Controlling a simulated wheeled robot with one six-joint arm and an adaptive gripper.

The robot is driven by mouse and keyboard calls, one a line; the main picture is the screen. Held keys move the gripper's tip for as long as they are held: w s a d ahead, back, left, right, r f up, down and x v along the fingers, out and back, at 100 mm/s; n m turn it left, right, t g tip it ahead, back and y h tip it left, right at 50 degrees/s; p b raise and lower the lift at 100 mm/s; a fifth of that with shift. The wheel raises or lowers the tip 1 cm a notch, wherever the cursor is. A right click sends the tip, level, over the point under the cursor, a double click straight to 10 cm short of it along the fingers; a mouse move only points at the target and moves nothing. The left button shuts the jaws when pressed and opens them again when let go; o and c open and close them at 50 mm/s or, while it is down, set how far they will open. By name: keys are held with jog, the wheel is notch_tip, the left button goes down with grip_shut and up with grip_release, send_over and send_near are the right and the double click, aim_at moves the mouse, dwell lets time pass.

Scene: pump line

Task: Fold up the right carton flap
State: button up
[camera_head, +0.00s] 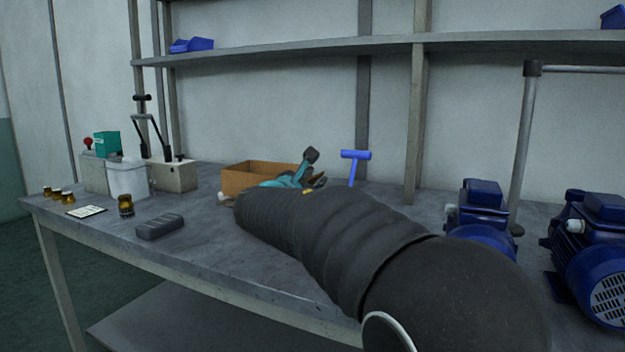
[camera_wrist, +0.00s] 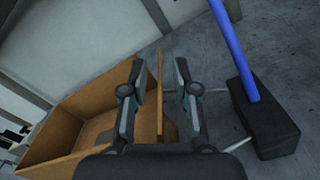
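The open brown cardboard carton (camera_head: 248,179) stands on the grey bench, partly hidden behind my arm and gripper. In the wrist view the carton (camera_wrist: 62,142) fills the left side, and its inside looks empty where it shows. The right carton flap (camera_wrist: 161,94) shows as a narrow, nearly edge-on strip along the carton's right side. My gripper (camera_wrist: 158,70) is open, with one finger over the carton side of the strip and the other to its right. Gaps show on both sides, and I cannot tell the flap's exact tilt. The gripper also shows in the head view (camera_head: 297,178).
A blue T-shaped handle (camera_head: 355,157) stands close right of the gripper, on a dark block (camera_wrist: 268,125) in the wrist view. Blue motors (camera_head: 480,215) stand at right. A grey block (camera_head: 160,226), small jars and a press (camera_head: 172,172) stand at left.

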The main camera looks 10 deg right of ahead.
jog(key=v, duration=1.2)
